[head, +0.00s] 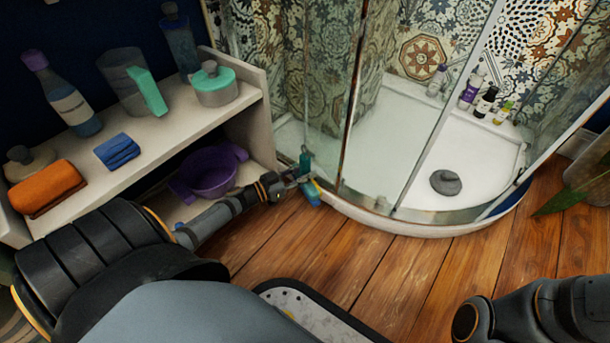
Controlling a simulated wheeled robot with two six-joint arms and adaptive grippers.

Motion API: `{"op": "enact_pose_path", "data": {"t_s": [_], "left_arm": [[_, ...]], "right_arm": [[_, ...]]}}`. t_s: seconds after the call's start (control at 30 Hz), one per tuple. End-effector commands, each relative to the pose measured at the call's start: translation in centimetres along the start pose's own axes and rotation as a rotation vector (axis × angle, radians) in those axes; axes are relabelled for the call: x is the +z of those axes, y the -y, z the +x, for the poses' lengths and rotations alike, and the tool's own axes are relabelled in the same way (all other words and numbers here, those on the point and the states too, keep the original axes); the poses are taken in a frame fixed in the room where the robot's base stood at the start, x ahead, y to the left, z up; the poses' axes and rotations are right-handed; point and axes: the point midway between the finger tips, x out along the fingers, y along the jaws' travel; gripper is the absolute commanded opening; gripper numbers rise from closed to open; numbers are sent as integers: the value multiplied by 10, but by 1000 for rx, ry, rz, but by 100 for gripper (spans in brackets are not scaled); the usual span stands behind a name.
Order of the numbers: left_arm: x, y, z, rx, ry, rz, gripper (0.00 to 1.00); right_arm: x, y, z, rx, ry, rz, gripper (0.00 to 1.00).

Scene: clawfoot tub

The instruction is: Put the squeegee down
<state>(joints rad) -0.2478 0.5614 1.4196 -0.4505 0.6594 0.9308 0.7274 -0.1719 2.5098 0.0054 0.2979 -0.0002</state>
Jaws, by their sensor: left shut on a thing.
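My left gripper (296,179) reaches out past the right end of the shelf unit, close to the shower's front edge. It is shut on a small teal and blue thing, which I take to be the squeegee (312,194). Part of the squeegee shows above the fingers and part below them, and the fingers hide its middle. It appears in front of the shower's lower rim and the wood floor. I cannot tell whether it touches either. My right arm shows at the lower right, but its gripper is out of view.
The shelf unit (150,140) holds bottles, a jug (125,78), a teal-lidded pot (214,86), and orange (46,188) and blue cloths (117,151). A purple basin (209,170) sits on its lower shelf. The glass shower (410,120) has bottles inside.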

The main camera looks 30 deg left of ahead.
Motion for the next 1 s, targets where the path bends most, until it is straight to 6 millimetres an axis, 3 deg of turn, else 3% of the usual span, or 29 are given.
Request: {"op": "enact_pose_path", "data": {"t_s": [0.7,0.73,0.87,1.0], "left_arm": [[10,0,0,1,-2,0,0],[10,0,0,1,-1,0,31],[10,0,0,1,-1,0,48],[10,0,0,1,-1,0,49]], "right_arm": [[-2,0,-4,0,-2,-1,40],[-2,0,-4,0,-2,-1,40],[-2,0,-4,0,-1,-1,40],[-2,-1,-4,0,-1,-1,40]]}}
